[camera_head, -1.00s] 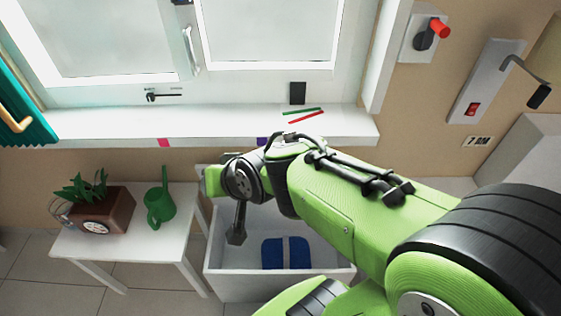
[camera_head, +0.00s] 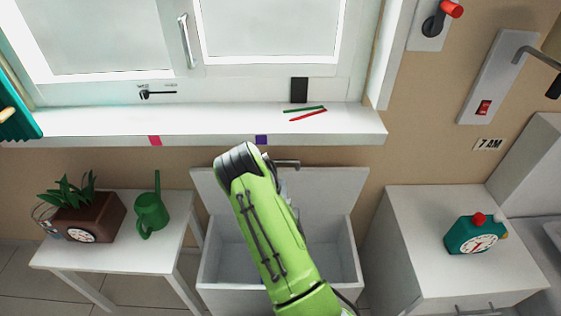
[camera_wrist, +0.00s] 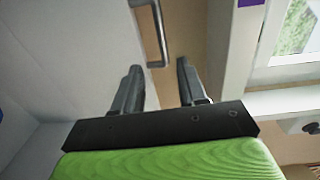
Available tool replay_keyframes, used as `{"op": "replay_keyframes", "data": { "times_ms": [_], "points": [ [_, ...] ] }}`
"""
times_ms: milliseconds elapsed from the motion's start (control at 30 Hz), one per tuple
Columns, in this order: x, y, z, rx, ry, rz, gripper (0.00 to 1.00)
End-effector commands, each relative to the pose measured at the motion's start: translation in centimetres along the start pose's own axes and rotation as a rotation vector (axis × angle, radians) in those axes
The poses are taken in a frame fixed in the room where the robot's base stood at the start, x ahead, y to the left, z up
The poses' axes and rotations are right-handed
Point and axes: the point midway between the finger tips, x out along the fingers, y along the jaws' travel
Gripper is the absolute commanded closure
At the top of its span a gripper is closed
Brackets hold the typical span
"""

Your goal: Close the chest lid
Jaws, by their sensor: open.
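The white chest (camera_head: 207,272) stands on the floor below the window with its lid (camera_head: 335,190) raised, upright near the wall. A grey bar handle (camera_head: 287,163) shows at the lid's top edge; it also shows in the wrist view (camera_wrist: 163,52). In the wrist view my gripper (camera_wrist: 157,75) is open and empty, its fingers pointing toward the handle, which lies beyond the fingertips. The pale panel at left there appears to be the lid (camera_wrist: 75,60). In the head view my arm hides the gripper and part of the chest's inside.
The windowsill (camera_head: 210,122) juts out just above the lid. A white table (camera_head: 120,255) with a plant box (camera_head: 90,220) and green watering can (camera_head: 151,212) stands at left.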

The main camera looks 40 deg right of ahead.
Motion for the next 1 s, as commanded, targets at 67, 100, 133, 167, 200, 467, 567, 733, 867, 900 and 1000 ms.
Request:
{"op": "replay_keyframes", "data": {
  "times_ms": [67,100,133,167,200,467,567,733,867,900,1000],
  "points": [
    [0.3,0.0,-0.1,0.003,0.001,0.006,0.58],
    [0.4,0.2,-0.1,0.003,0.001,0.011,0.58],
    [0.6,0.3,-0.2,0.003,0.002,0.015,0.58],
    [0.8,0.3,-0.2,0.004,0.001,0.016,0.58],
    [1.0,0.4,-0.2,0.003,0.000,0.018,0.58],
    [3.6,-0.5,-0.1,0.001,0.004,-0.010,0.58],
    [6.3,-0.4,-0.1,0.001,0.002,-0.008,0.58],
    [10.6,-0.5,-0.1,0.003,0.004,-0.006,0.58],
    [13.4,-0.6,-0.2,0.004,0.004,-0.005,0.58],
    [13.9,-0.5,0.0,0.003,0.001,-0.003,0.58],
    [15.1,-0.4,0.1,0.001,-0.001,-0.003,0.58]
  ]
}}
